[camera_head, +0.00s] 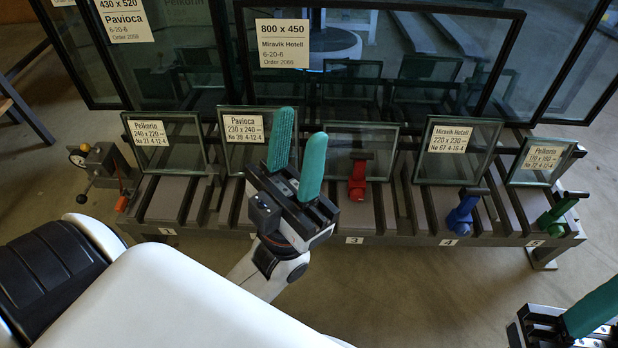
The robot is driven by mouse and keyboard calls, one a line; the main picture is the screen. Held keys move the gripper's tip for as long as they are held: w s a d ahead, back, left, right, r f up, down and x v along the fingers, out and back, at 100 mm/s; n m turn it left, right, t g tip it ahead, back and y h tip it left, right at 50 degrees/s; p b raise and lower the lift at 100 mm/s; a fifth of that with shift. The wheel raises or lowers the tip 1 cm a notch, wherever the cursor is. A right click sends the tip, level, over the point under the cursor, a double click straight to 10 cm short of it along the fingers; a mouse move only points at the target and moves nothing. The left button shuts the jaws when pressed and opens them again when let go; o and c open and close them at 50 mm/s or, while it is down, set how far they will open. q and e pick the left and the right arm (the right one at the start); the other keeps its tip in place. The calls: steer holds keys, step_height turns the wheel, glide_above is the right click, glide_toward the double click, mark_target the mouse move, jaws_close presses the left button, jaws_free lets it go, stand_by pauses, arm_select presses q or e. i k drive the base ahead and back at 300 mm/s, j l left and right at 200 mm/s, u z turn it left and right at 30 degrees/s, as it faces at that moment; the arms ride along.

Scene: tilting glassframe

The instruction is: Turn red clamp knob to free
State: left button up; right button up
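The red clamp (357,182) stands on the rack near label 3, at the foot of a small glass pane (372,140). Its dark bar-shaped handle lies across the top. My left gripper (302,132) is left of the red clamp, with its two green fingers pointing up in the picture. The fingers are apart with nothing between them, and they do not touch the clamp. My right gripper (590,315) is at the lower right corner, cut off by the frame edge. Only one green finger shows clearly, so its opening cannot be told.
A blue clamp (462,213) and a green clamp (558,214) stand farther right on the slotted rack (240,218). Labelled glass panes (463,150) stand along it, with larger framed panes behind.

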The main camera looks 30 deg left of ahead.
mark_target(357, 194)
steer(key=l+u, duration=0.1)
steer(key=u, duration=0.35)
steer(key=i+l+u, duration=0.15)
steer(key=u, duration=0.35)
steer(key=l+u, duration=0.1)
steer(key=u, duration=0.35)
steer(key=l+u, duration=0.15)
steer(key=u, duration=0.3)
steer(key=l+u, duration=0.15)
steer(key=u, duration=0.35)
steer(key=k+l+u, duration=0.1)
steer(key=l+u, duration=0.15)
steer(key=l, duration=0.15)
steer(key=k+l+u, duration=0.2)
steer(key=l, duration=0.2)
steer(key=k+l+u, duration=0.25)
steer(key=l, duration=0.15)
steer(key=k+l+u, duration=0.2)
steer(key=l, duration=0.15)
steer(key=k+l, duration=0.1)
steer(key=l, duration=0.15)
steer(key=k+l, duration=0.1)
steer(key=l+u, duration=0.05)
steer(key=l, duration=0.1)
